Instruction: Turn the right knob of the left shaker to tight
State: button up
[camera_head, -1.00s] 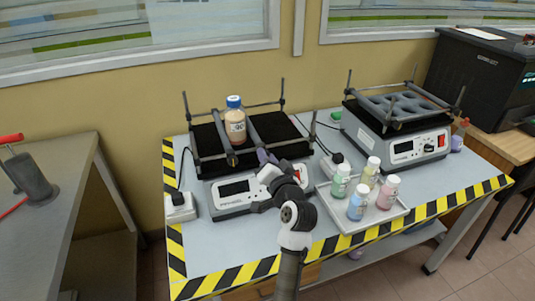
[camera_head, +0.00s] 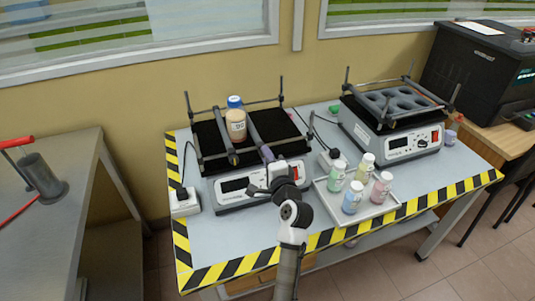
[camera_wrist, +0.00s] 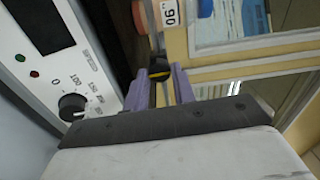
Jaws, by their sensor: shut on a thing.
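The left shaker (camera_head: 232,187) stands on the bench with a black platform and two dark bars across it. A blue-capped bottle (camera_head: 236,122) of tan liquid stands upright between the bars. My gripper (camera_head: 266,155) is at the front end of the right bar, above the shaker's front panel. In the wrist view my purple fingers (camera_wrist: 165,74) are shut on a small dark knob with a yellow mark (camera_wrist: 160,73). The fingers partly cover the knob. Its tightness cannot be told.
The shaker's speed dial (camera_wrist: 72,106) is close to my gripper in the wrist view. A tray (camera_head: 355,214) with several coloured bottles sits to the right. The right shaker (camera_head: 385,140) stands behind it. A white power block (camera_head: 184,203) lies at left.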

jog(key=shift+m, duration=0.3)
dwell(0.4)
jog(key=o, duration=1)
jog(key=b+v, duration=0.4)
jog(key=v, duration=1)
jog(key=shift+r, duration=0.1)
jog(key=shift+w, duration=0.1)
